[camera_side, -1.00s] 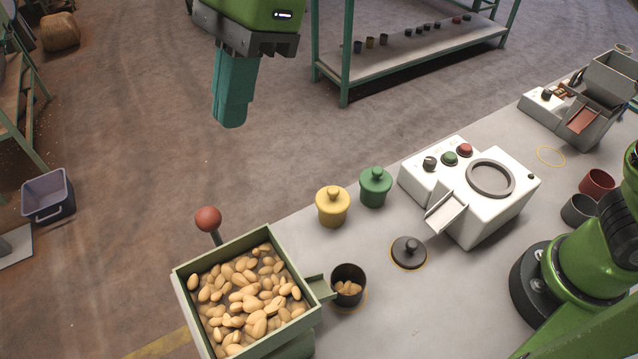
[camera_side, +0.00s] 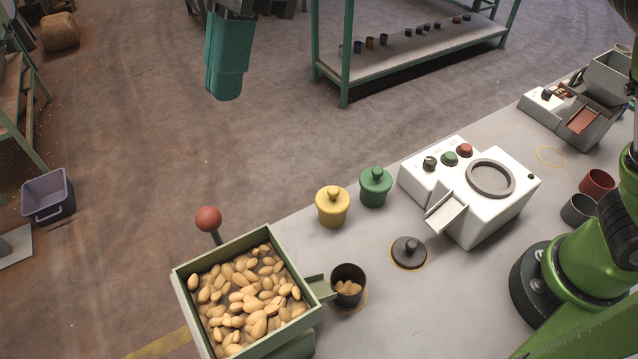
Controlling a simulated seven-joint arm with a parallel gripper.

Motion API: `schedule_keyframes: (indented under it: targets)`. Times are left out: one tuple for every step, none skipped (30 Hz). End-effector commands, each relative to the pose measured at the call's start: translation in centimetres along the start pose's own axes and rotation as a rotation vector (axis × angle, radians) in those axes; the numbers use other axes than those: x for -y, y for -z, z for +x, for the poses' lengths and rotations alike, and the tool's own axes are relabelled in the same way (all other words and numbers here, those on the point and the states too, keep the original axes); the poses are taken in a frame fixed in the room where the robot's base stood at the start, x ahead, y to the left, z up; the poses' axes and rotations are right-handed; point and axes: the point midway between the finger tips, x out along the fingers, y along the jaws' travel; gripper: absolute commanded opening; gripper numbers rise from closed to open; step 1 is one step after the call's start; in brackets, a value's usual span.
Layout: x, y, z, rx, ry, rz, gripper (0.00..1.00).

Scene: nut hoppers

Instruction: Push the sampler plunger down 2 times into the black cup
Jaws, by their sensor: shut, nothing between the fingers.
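The sampler plunger shows as a red-brown ball knob (camera_side: 208,219) on a short grey stem, standing up behind the left corner of the green hopper (camera_side: 183,281) full of nuts. The hopper's spout (camera_side: 320,288) points at the black cup (camera_side: 349,272), which stands on a yellow ring and holds a few nuts. My gripper (camera_side: 223,95) has teal fingers, shut and empty. It hangs at the top of the view, well above the knob and apart from everything on the table.
A black lid (camera_side: 408,252) lies right of the cup. Yellow (camera_side: 332,207) and green (camera_side: 375,187) lidded pots stand behind. A white machine (camera_side: 510,203) with buttons is further right, with grey (camera_side: 578,209) and red (camera_side: 597,184) cups beyond. Space around the knob is clear.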

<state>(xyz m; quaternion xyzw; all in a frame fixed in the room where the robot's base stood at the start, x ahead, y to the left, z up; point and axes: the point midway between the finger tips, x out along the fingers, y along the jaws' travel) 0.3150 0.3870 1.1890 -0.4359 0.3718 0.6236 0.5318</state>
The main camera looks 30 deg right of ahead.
Motion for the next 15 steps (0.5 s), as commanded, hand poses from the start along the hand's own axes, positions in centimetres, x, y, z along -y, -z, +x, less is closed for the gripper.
schedule_keyframes:
  targets:
    - [0.0,0.0,0.1,0.0,0.0,0.0,0.0]
    - [0.0,0.0,0.3,-0.001,0.0,-0.001,0.0]
    - [0.0,0.0,0.5,-0.001,-0.001,-0.001,0.0]
    - [0.0,0.0,0.8,-0.002,-0.002,0.0,0.0]
    - [0.0,0.0,1.2,-0.002,-0.003,0.0,0.0]
    - [-0.1,0.0,1.8,-0.002,-0.004,-0.001,0.0]
    - [-0.1,0.0,2.3,-0.003,-0.003,-0.001,0.0]
    - [-0.1,0.0,2.8,-0.002,-0.004,0.0,0.0]
    - [-0.1,0.0,3.6,-0.003,-0.004,-0.001,0.0]
    - [-0.1,0.1,4.3,-0.003,-0.004,-0.001,0.0]
    - [-0.1,0.0,5.0,-0.003,-0.005,0.0,0.0]
    - [-0.1,0.0,5.9,-0.003,-0.004,-0.001,0.0]
    - [-0.1,0.0,6.5,-0.003,-0.005,-0.001,0.0]
    - [-0.1,0.0,7.2,-0.002,-0.005,0.0,0.0]
    - [-0.1,0.0,8.1,-0.003,-0.004,0.0,0.0]
